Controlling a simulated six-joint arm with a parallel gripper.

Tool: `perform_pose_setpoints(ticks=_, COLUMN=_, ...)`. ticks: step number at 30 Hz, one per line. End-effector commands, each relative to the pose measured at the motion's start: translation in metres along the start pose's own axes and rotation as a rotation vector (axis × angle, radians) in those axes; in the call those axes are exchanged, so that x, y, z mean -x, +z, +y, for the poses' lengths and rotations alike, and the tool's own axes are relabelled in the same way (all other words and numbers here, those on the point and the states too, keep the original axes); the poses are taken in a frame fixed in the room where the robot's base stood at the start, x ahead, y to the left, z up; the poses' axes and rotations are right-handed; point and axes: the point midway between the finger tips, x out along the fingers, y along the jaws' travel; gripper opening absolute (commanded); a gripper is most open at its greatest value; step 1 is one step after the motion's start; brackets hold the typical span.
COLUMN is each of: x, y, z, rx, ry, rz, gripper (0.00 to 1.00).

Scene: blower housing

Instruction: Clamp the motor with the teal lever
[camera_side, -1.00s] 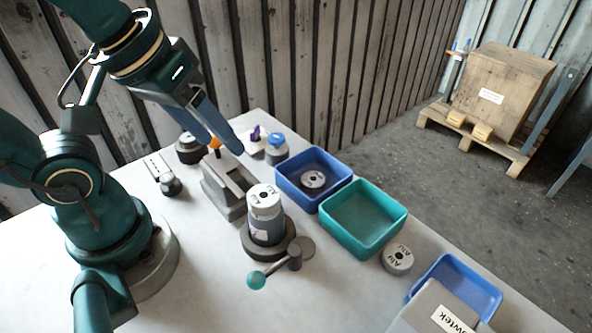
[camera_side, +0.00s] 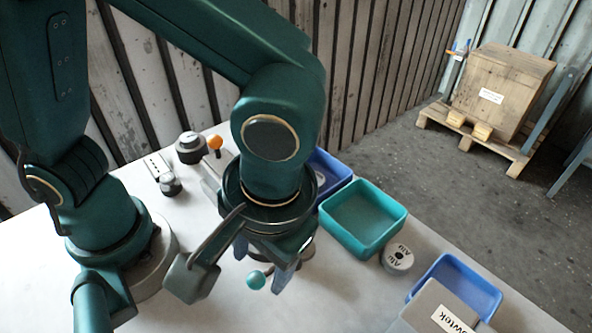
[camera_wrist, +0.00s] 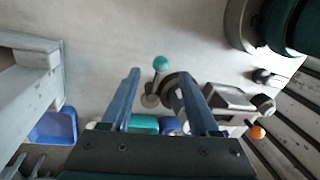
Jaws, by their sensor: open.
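The teal lever knob (camera_side: 256,280) shows just below my gripper in the side view, and the motor and its holder are mostly hidden behind my wrist. In the wrist view the teal knob (camera_wrist: 161,63) lies between the fingertips, a little past them, and its arm runs to a grey pivot (camera_wrist: 150,100). A round grey part, seemingly the motor or its holder (camera_wrist: 171,84), shows beside the right finger and is partly covered. My gripper (camera_wrist: 160,72) is open and empty, pointing down; in the side view its fingers (camera_side: 261,275) flank the knob's area. Contact cannot be told.
A teal bin (camera_side: 362,219) and a partly hidden blue bin (camera_side: 333,178) stand right of my gripper. A labelled round part (camera_side: 397,258) and another blue bin (camera_side: 455,285) are farther right. An orange knob (camera_side: 215,142) stands behind. The table's front left is clear.

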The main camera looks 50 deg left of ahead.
Motion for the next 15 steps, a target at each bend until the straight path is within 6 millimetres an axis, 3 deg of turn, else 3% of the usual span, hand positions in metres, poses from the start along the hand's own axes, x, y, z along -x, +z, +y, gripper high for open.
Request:
perform_pose_setpoints(ticks=7, x=-0.031, y=0.000, z=-0.001, rx=0.001, ry=-0.004, rz=-0.003, gripper=0.61)
perform_pose_setpoints(ticks=15, x=-0.041, y=0.000, z=-0.001, rx=0.002, ry=0.002, rz=-0.001, gripper=0.61)
